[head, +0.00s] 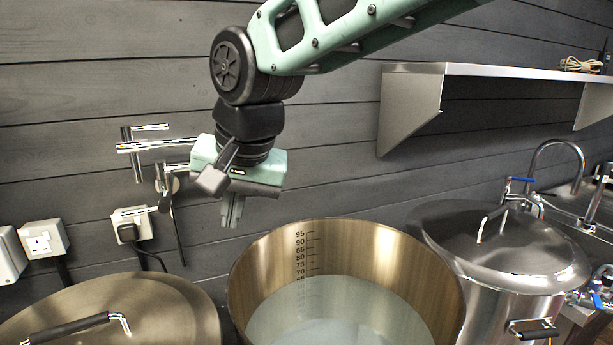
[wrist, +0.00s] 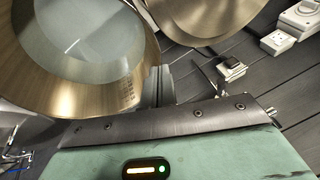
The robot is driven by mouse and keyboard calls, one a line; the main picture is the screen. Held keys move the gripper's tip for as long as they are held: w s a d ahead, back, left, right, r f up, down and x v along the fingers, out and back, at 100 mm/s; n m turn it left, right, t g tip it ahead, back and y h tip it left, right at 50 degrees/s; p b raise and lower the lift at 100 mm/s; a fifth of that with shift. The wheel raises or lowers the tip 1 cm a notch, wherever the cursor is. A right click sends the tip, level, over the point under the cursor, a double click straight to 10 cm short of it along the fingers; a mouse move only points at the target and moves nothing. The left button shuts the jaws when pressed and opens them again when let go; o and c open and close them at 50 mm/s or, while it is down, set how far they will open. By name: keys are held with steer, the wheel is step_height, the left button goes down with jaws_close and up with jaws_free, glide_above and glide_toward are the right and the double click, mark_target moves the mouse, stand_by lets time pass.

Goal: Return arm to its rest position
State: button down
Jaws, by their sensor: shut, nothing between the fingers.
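My gripper (head: 232,208) hangs pointing down from my green arm, above and behind the left rim of the open pot. Its fingers are together with nothing between them. In the wrist view the fingers (wrist: 158,85) show beside the pot's rim and look apart from it. The open steel pot (head: 250,283) has a volume scale on its inner wall and holds a pale, cloudy liquid (head: 340,318). It also shows at the left of the wrist view (wrist: 40,85).
A lidded pot (head: 130,300) stands at the left and another (head: 520,250) at the right, near a tap (head: 555,145). A steel shelf (head: 480,70) is on the wall. Wall sockets (head: 42,240) and a chrome wall fitting (head: 140,145) are close to my gripper's left.

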steer(key=s+d+f+n+g+h+b, duration=0.1)
steer(key=s+d+f+n+b, duration=0.2)
steer(key=s+d+f, duration=0.7)
steer(key=s+d+f+n+g+h+b, duration=0.1)
steer(key=s+d+f+n+g+b, duration=0.1)
steer(key=s+d+f, duration=0.7)
steer(key=d+f+n+b, duration=0.1)
steer(key=d, duration=0.4)
steer(key=shift+s+d+f+n+h, duration=0.25)
steer(key=shift+s+d+n+h, duration=0.05)
steer(key=shift+s+d+n, duration=0.1)
steer(key=shift+w, duration=0.1)
